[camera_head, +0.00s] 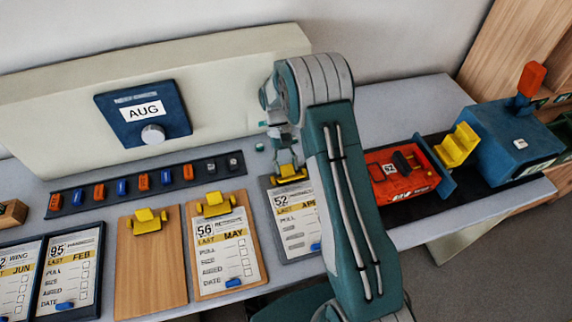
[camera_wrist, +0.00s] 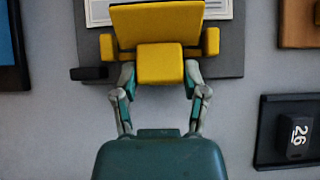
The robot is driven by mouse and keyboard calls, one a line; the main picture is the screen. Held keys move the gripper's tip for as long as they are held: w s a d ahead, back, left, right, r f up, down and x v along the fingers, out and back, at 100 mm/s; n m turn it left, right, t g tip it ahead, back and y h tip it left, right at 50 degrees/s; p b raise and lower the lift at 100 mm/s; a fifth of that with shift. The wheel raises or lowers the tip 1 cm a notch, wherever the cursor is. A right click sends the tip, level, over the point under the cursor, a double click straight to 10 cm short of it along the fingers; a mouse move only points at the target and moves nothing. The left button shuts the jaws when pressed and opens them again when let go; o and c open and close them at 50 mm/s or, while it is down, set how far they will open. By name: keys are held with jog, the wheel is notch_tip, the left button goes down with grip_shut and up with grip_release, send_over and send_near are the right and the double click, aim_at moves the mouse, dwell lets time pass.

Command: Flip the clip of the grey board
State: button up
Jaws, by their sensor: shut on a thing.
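The grey board (camera_head: 272,215) lies on the table with a paper sheet headed 52 and a yellow clip (camera_head: 291,173) at its far edge. My gripper (camera_head: 286,156) is over that edge. In the wrist view, my gripper (camera_wrist: 160,78) has its fingers on both sides of the front tab of the clip (camera_wrist: 158,62), shut on it. The clip's wide yellow plate (camera_wrist: 158,24) reaches over the sheet's edge. The grey board (camera_wrist: 230,60) shows around the clip. My arm hides the right part of the board in the head view.
Wooden boards (camera_head: 150,280) with yellow clips lie to the left. A dark rack (camera_head: 150,182) of coloured tags runs behind them. A blue AUG dial panel (camera_head: 143,112) stands at the back. A red device (camera_head: 400,175) and a blue machine (camera_head: 500,140) are at the right.

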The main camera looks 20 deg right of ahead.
jog(key=o, duration=1.2)
jog(key=shift+c, duration=0.2)
jog(key=shift+r, duration=0.1)
notch_tip(320, 180, up, 10)
jog(key=shift+a+f, duration=0.1)
jog(key=shift+f, duration=0.05)
